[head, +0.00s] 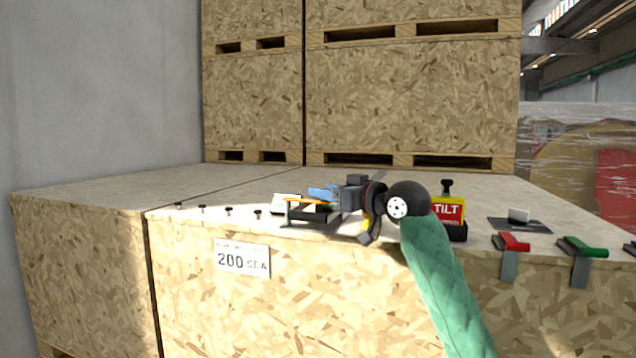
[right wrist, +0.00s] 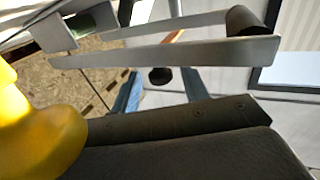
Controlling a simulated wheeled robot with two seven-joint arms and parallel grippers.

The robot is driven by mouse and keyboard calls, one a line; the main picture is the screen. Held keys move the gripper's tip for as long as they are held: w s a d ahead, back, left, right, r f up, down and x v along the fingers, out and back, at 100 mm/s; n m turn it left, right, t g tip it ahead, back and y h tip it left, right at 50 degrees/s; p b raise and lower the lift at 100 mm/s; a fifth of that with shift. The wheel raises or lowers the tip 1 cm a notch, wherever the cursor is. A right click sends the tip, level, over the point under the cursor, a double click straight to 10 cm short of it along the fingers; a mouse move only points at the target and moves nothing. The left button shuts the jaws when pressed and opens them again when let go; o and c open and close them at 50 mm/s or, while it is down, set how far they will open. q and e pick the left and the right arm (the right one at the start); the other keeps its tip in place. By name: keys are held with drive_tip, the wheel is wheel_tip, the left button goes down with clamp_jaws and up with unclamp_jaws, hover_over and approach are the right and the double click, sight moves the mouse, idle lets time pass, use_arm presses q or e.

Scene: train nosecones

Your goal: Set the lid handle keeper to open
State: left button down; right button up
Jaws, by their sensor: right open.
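I cannot tell for sure which part is the lid handle keeper. A low black and orange fixture (head: 308,212) lies on the crate top, partly hidden by my right gripper (head: 322,193). In the right wrist view, the blue fingers of my right gripper (right wrist: 160,90) are spread apart. A dark round knob (right wrist: 160,76) shows in the gap between them; contact cannot be judged. Long grey bars (right wrist: 170,55) cross above the fingers in that view. My left gripper is in neither view.
A yellow TILT box (head: 447,211) with a black knob stands right of my wrist. A red lever (head: 514,242) and a green lever (head: 585,247) sit at the crate's front edge. Tall crates (head: 400,100) stand behind.

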drive_tip(key=shift+p+x, duration=0.7)
drive_tip(key=shift+x, duration=0.9)
clamp_jaws()
